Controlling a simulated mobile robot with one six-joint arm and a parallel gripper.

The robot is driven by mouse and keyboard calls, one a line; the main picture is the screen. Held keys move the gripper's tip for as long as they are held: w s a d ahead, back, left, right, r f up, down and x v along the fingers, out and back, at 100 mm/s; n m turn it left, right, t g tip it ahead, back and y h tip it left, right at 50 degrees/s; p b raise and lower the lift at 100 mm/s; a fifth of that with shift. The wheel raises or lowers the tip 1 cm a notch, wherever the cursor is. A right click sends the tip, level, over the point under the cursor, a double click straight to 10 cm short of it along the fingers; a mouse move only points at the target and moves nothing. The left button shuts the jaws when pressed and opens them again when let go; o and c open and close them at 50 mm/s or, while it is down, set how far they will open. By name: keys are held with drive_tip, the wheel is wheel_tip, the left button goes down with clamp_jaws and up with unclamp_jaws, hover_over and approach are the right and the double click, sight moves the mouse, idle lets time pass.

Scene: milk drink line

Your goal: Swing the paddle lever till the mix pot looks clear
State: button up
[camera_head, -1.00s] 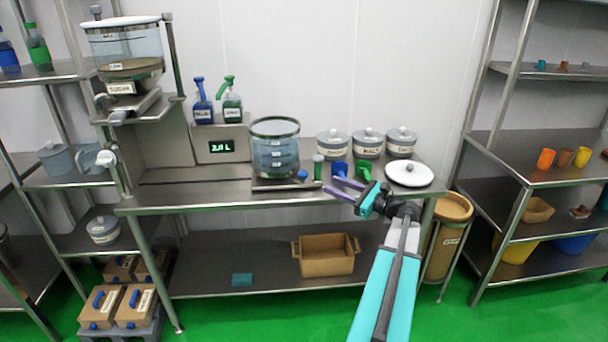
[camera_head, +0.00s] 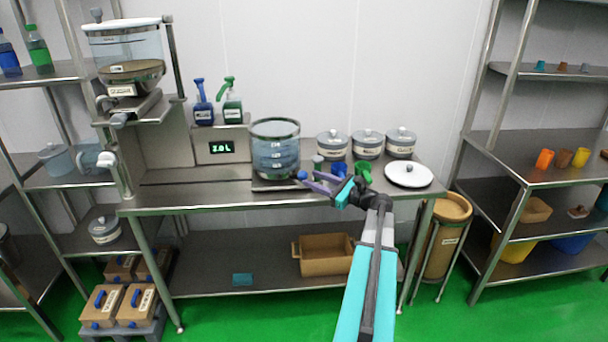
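The mix pot (camera_head: 275,150) is a clear round vessel with a grey rim and pale marks on its wall. It stands on a dark base on the steel table, and its contents look grey-blue. A small blue knob (camera_head: 302,175) shows at the base's right front; it looks like the end of the paddle lever, whose arm I cannot make out. My gripper (camera_head: 311,182) has purple fingers, spread apart and just right of the knob. I see nothing between them, and cannot tell whether they touch the knob.
Blue (camera_head: 339,169) and green (camera_head: 363,172) items stand close behind my gripper. A display (camera_head: 221,147) and two pump bottles are left of the mix pot. The table's front left (camera_head: 190,195) is clear.

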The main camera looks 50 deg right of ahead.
sight(303, 175)
drive_tip(key=shift+w+a+p, duration=0.2)
drive_tip(key=shift+w+p, duration=0.05)
drive_tip(key=shift+w, duration=1.15)
drive_tip(key=shift+w+a+p, duration=0.2)
drive_tip(key=shift+w, duration=1.15)
clamp_jaws()
drive_tip(key=shift+d, duration=0.2)
drive_tip(key=shift+a, duration=0.15)
